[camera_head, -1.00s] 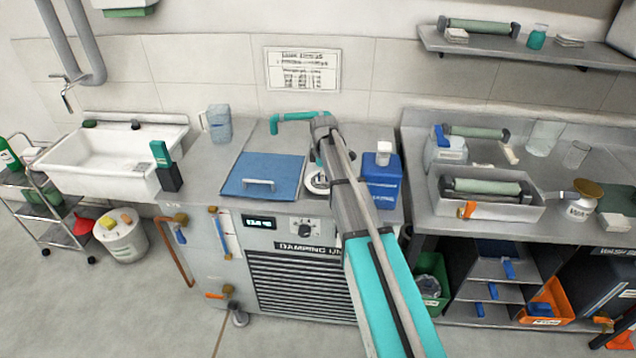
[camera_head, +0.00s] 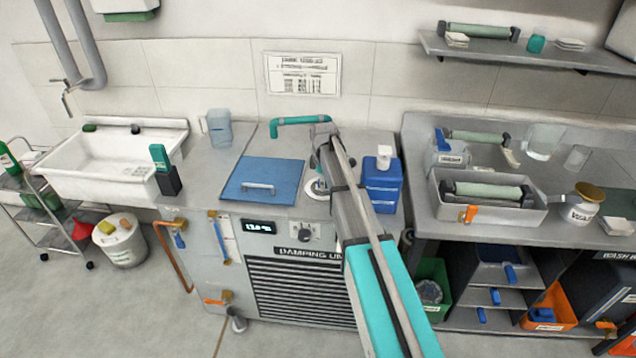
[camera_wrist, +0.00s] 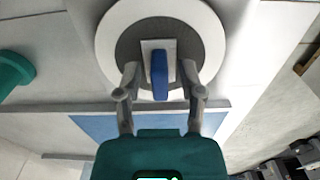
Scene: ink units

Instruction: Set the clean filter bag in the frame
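A round white-rimmed piece with a grey mesh middle (camera_wrist: 120,45) fills the top of the wrist view. A white block with a blue tab (camera_wrist: 159,75) stands at its centre. My gripper (camera_wrist: 160,72) has one finger on each side of the block and tab, with small gaps seeming to show; it looks open. In the head view a white round part (camera_head: 318,188) on the damping unit's top is mostly hidden by my arm. I cannot tell whether the round piece is the frame or carries a filter bag. No clean filter bag can be made out for sure.
A blue lid with a handle (camera_head: 262,182) lies left of my arm. A blue canister (camera_head: 382,185) stands close on its right. A teal pipe (camera_head: 300,121) arches behind. A clear jug (camera_head: 218,128) stands at the back. A metal tray with a roller (camera_head: 487,212) sits on the right bench.

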